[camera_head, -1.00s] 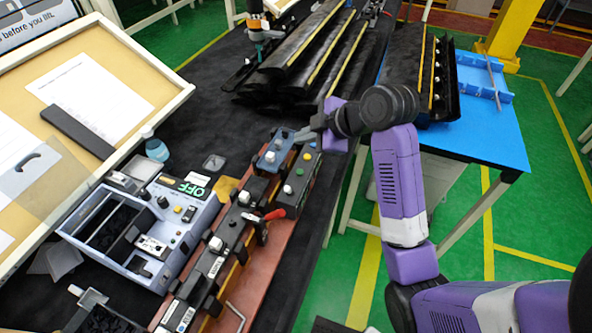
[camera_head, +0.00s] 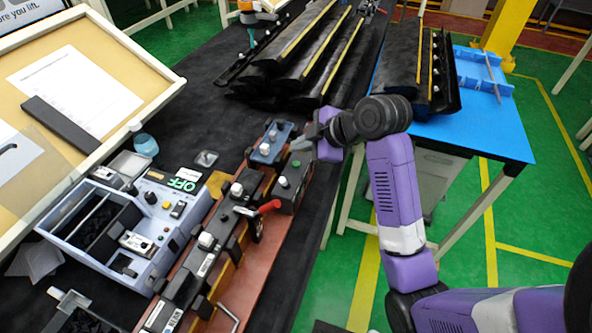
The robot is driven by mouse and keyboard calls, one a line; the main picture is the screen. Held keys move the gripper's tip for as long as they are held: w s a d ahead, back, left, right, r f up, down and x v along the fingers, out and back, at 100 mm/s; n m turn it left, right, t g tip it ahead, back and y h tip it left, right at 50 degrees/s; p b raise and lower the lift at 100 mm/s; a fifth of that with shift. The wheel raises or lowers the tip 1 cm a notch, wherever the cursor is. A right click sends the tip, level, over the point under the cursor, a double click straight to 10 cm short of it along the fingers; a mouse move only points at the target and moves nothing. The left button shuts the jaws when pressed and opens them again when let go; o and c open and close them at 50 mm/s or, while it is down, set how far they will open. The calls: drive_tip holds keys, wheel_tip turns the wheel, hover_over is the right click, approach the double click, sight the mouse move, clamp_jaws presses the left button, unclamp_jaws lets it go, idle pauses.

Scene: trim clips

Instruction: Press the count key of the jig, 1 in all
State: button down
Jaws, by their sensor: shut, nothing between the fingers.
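The jig is a long red-brown base (camera_head: 243,288) with black clamp blocks along it. At its far right end is a dark box (camera_head: 287,197) with a green button (camera_head: 283,182) and a pale button (camera_head: 296,163) on top. I cannot tell by any label which button is the count key. My gripper (camera_head: 299,145) is shut and empty, at the far end of this box. Its fingertips hide that end of the box. I cannot tell whether they touch it.
A blue block (camera_head: 270,144) with pale knobs stands just left of my fingertips. A red-handled clamp (camera_head: 262,208) rises beside the box. A grey control case (camera_head: 150,262) with an "OFF" label lies left of the jig. Black trim lengths (camera_head: 300,50) are stacked behind.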

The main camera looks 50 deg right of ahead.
sight(299, 165)
drive_tip(key=shift+f+b, duration=0.5)
drive_tip(key=shift+f, duration=0.8)
drive_tip(key=shift+f, duration=0.1)
idle(0.9)
drive_tip(key=shift+f, duration=0.3)
drive_tip(key=shift+f+b, duration=0.45)
drive_tip(key=shift+b, duration=0.1)
idle(0.6)
drive_tip(key=shift+r, duration=0.15)
drive_tip(key=shift+r+p, duration=0.75)
drive_tip(key=shift+p, duration=0.1)
wheel_tip(299, 165, up, 5)
drive_tip(key=p, duration=0.4)
